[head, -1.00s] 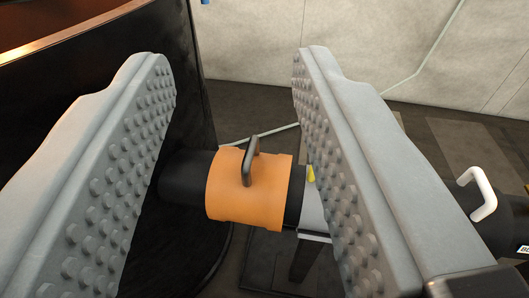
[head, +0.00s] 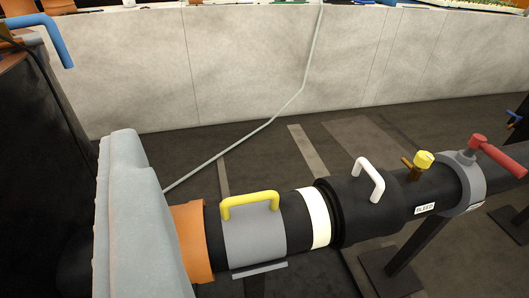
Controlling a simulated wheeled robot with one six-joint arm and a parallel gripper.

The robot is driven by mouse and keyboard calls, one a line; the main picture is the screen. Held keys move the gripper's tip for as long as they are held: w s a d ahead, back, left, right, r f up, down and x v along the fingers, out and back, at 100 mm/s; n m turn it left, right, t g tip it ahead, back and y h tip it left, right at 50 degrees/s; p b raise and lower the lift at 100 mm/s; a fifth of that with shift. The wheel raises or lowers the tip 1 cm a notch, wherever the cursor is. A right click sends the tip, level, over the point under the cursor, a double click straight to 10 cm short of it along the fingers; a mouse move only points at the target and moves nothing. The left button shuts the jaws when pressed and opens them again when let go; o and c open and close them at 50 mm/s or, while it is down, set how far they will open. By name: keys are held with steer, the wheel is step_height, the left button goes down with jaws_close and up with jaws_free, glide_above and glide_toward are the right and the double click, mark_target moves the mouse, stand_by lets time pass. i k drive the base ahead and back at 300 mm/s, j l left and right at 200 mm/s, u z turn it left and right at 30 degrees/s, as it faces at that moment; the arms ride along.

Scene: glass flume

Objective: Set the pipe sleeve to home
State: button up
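A black horizontal pipe (head: 298,222) crosses the view. An orange sleeve (head: 191,240) on it is partly hidden behind my gripper (head: 138,215). Right of it is a grey sleeve (head: 254,238) with a yellow handle (head: 250,200), then a white band (head: 317,219). Further right is a wider black sleeve (head: 345,210) with a white handle (head: 371,180). I cannot tell which one the task names. Only one grey finger of my gripper shows, at the left; its other finger is hidden or out of view, so its opening cannot be seen.
A yellow knob (head: 424,160) stands on the pipe above a BLEED label (head: 425,209). A red-handled valve (head: 497,155) is at the right. Pipe stands rest on the dark floor. A pale wall (head: 230,70) runs behind; a blue hooked handle (head: 57,42) is upper left.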

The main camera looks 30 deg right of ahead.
mark_target(371, 203)
steer(key=z, duration=1.3)
